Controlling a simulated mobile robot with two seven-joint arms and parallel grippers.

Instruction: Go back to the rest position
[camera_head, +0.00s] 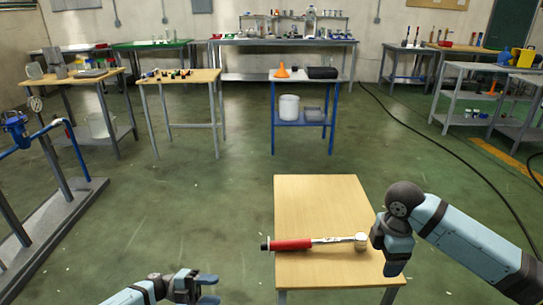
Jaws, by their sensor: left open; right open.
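My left gripper (209,289) is low in the head view, left of the near wooden table (315,200). Its two fingers are apart with nothing between them. My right gripper (391,262) points down by the right edge of that table, its fingers partly hidden by its own wrist. It is open, and I see nothing held in it. A wrench-like tool (290,244) with a red handle and a metal shaft lies across the table. Its round metal head is close beside my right gripper; whether they touch I cannot tell.
A blue-framed stand (302,117) with an orange funnel (282,71) and black case (322,72) is further back. Two wooden tables stand back left. A metal frame with blue piping (60,215) is at left. A black cable runs along the floor at right.

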